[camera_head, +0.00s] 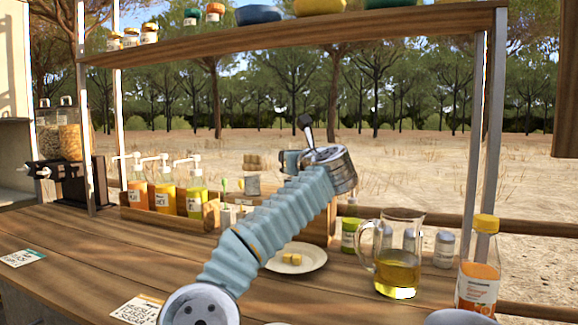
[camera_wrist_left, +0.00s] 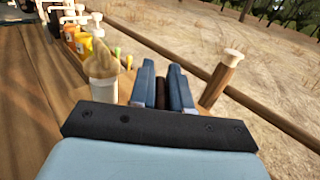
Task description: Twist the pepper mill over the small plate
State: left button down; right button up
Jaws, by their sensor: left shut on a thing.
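My left gripper (camera_wrist_left: 162,72) is shut on a dark brown thing (camera_wrist_left: 162,93) between its two blue fingers. Only part of this thing shows, so I cannot tell for sure that it is the pepper mill. In the head view my left arm reaches up from the bottom middle, and a blue part of the gripper (camera_head: 289,162) shows beyond the wrist. The held thing is hidden there. A small white plate (camera_head: 316,262) with yellow cubes lies on the counter, partly behind my arm. The gripper appears higher and farther back than the plate. My right gripper is not in view.
A glass jug (camera_head: 397,240) of yellow liquid and an orange bottle (camera_head: 479,265) stand right of the plate. A wooden box of pump bottles (camera_head: 167,198) stands left. A shelf (camera_head: 300,38) spans above. A brown cylinder with a pale knob (camera_wrist_left: 222,78) stands right of the fingers.

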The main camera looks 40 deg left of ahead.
pick_arm(q)
jog(key=m+t+h+b, duration=0.2)
jog(key=t+b, duration=0.1)
jog(key=shift+f+m, duration=0.25)
jog(key=shift+m, duration=0.05)
jog(key=shift+w+d+r+m+t+h+b, duration=0.1)
jog(key=shift+m+t+h+b, duration=0.15)
jog(key=shift+m+t+h, duration=0.25)
jog(key=shift+w+m+t+h+b, duration=0.1)
jog(key=shift+m+t+h+b, duration=0.15)
jog(key=shift+t+h, duration=0.4)
jog(key=m+t+h, duration=0.2)
jog(key=shift+w+d+r+m+h, duration=0.1)
jog(key=shift+d+r+m+h, duration=0.05)
jog(key=shift+m+h, duration=0.15)
jog(key=shift+w+d+m+t+h, duration=0.15)
jog(key=shift+m+t+h, duration=0.4)
jog(key=shift+h, duration=0.45)
jog(key=shift+s+d+m+t+h, duration=0.1)
jog(key=shift+m+t+h, duration=0.2)
jog(key=shift+m+h, duration=0.55)
jog(key=shift+h, duration=0.3)
jog(key=c, duration=1.2)
grip_release()
jog(key=shift+w, duration=0.1)
jog(key=shift+o, duration=0.2)
jog(key=shift+b, duration=0.3)
